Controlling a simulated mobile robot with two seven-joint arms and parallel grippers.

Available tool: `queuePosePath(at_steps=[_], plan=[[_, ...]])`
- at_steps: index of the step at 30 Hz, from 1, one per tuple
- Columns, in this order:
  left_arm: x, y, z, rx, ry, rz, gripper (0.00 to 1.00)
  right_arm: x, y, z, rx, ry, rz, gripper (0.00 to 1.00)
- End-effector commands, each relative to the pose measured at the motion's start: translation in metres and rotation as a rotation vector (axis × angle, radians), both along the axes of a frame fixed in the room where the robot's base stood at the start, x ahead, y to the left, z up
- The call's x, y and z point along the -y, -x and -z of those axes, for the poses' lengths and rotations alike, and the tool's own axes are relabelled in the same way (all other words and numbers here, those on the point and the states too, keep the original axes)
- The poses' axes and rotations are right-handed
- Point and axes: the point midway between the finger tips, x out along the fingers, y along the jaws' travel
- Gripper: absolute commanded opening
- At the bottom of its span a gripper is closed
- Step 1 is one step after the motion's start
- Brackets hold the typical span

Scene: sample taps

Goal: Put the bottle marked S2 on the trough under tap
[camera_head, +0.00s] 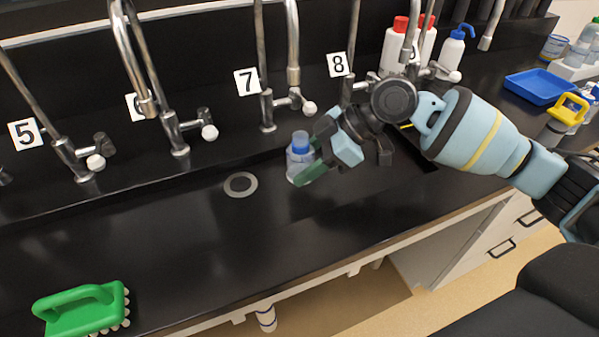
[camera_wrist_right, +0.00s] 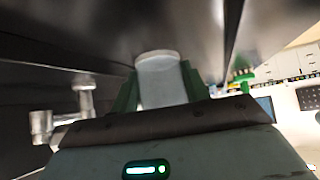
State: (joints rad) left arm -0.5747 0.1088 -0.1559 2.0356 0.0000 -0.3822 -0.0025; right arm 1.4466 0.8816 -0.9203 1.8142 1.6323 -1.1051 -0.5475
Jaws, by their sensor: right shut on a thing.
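A small clear bottle with a blue cap (camera_head: 299,148) is between the green fingers of my right gripper (camera_head: 313,158), which is shut on it. The bottle is roughly upright over the black trough (camera_head: 200,215), below and a little right of tap 7 (camera_head: 292,60). I cannot tell whether its base touches the trough. No S2 mark can be read on it. In the right wrist view the pale bottle (camera_wrist_right: 162,82) sits between the two green fingers (camera_wrist_right: 160,95). My left gripper is not in view.
Taps marked 5 (camera_head: 25,134), 7 (camera_head: 247,82) and 8 (camera_head: 338,64) line the back; one tap's label is partly hidden. A round drain (camera_head: 240,185) lies left of the bottle. A green brush (camera_head: 82,308) is at front left. A blue tray (camera_head: 537,87) stands far right.

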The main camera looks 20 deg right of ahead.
Motion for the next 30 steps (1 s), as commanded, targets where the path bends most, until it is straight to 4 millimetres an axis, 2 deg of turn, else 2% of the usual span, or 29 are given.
queuePosePath(at_steps=[3, 10, 19, 29, 30], plan=[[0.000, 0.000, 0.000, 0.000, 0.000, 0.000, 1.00, -0.009, -0.007, 0.001, 0.000, -0.001, 0.000, 0.24], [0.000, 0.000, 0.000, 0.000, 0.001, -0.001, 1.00, -0.010, -0.008, 0.003, -0.001, 0.000, 0.001, 0.24], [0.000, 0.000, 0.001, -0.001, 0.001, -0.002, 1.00, -0.010, -0.008, 0.034, -0.001, 0.000, 0.003, 0.24], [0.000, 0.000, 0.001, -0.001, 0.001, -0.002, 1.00, -0.010, -0.008, 0.038, -0.001, 0.000, 0.001, 0.24], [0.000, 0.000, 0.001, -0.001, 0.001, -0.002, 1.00, -0.010, -0.008, 0.038, -0.001, 0.000, 0.001, 0.48]])
